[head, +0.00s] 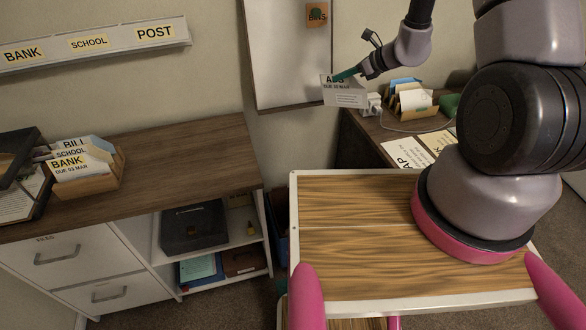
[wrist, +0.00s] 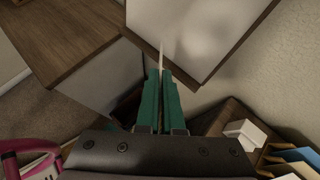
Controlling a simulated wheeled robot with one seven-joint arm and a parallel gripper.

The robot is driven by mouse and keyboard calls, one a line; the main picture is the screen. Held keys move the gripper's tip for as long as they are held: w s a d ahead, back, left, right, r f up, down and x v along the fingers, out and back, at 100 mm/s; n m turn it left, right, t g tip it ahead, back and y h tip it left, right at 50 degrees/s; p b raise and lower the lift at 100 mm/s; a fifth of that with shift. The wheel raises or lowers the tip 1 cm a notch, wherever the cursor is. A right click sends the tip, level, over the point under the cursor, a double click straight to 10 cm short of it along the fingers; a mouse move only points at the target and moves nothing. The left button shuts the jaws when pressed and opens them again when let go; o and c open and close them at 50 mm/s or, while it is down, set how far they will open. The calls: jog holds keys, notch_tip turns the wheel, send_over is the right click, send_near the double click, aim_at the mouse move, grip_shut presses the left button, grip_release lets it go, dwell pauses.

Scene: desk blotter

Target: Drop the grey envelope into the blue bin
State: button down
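My gripper (head: 347,74) is shut on a grey envelope (head: 345,98) printed "ADS" with a due date below. It holds the envelope raised in front of the whiteboard, well above the desks. In the wrist view, the green fingers (wrist: 162,95) are closed together and the envelope (wrist: 161,55) shows only as a thin pale edge between their tips. A dark blue bin (head: 276,228) appears low beside the cabinet, mostly hidden; its opening is hard to make out. The envelope is well above and apart from it.
A left desk (head: 190,150) carries a letter holder (head: 95,182) with several labelled envelopes. Another desk (head: 365,125) at the right holds a sorter (head: 410,105), papers and a white plug with a cable. The whiteboard (head: 285,50) stands close behind my gripper.

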jog(key=s+a+f+n+g+h, duration=0.25)
jog(key=f+n, duration=0.35)
jog(key=f, duration=0.4)
jog(key=s+a+f+n+g+h, duration=0.1)
jog(key=a+f+n+g+h, duration=0.3)
jog(key=f, duration=0.7)
jog(key=s+f+n+g+h, duration=0.1)
jog(key=s+f+n+h, duration=0.1)
jog(key=f+n, duration=0.65)
jog(key=s+a+f+n+t, duration=0.1)
jog(key=a+f+n+t, duration=0.1)
jog(key=a+f+n, duration=0.3)
jog(key=s+a+f+n+t, duration=0.1)
jog(key=a+f+n+t, duration=0.2)
jog(key=f, duration=1)
jog(key=a+n+y, duration=0.1)
jog(key=a, duration=0.1)
jog(key=shift+s+a+f+n, duration=0.25)
jog(key=shift+a+f+n, duration=0.05)
jog(key=shift+f+n, duration=0.1)
jog(key=shift+f, duration=1.95)
